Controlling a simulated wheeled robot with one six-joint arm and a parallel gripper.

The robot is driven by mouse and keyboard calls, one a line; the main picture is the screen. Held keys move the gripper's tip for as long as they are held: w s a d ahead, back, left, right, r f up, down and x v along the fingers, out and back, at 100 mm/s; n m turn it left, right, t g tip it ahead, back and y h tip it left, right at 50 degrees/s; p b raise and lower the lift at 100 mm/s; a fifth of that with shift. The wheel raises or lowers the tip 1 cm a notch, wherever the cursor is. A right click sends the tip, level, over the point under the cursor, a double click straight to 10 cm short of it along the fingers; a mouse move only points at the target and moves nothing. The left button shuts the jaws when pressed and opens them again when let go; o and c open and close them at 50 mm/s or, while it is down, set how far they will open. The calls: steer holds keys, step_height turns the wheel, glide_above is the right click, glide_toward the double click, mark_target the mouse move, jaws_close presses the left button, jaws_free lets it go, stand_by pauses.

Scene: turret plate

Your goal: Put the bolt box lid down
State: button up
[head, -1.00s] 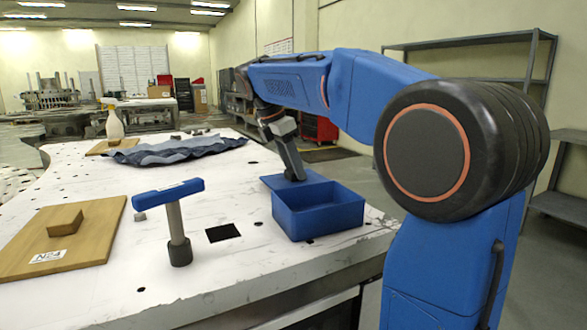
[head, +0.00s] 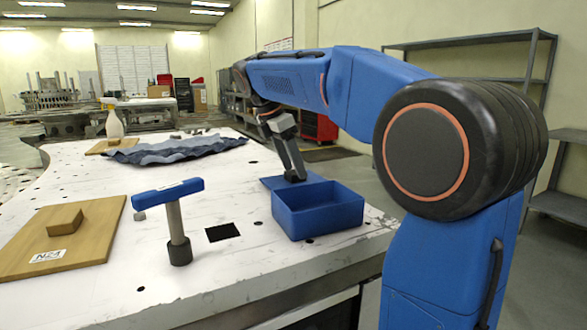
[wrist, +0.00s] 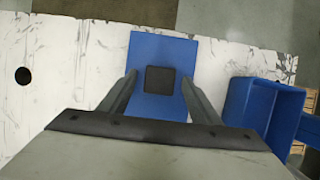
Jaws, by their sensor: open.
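The bolt box lid is a flat blue plate (wrist: 158,48) with a dark square knob (wrist: 160,79) in its middle. It lies flat on the white plate. In the head view the lid (head: 272,182) shows just behind the open blue bolt box (head: 320,216), partly hidden by the box. In the wrist view the box (wrist: 235,102) is to the right of the lid, with a gap between them. My gripper (wrist: 158,80) is open, its fingers on either side of the knob and apart from it. In the head view my gripper (head: 294,178) points down at the lid.
A T-shaped tool with a blue bar (head: 168,192) stands left of the box, near a square hole (head: 222,232). A wooden board (head: 85,250) with a block lies at the left. A crumpled blue cloth (head: 180,150) and a spray bottle (head: 115,125) are farther back.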

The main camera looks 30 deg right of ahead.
steer(key=v, duration=1.1)
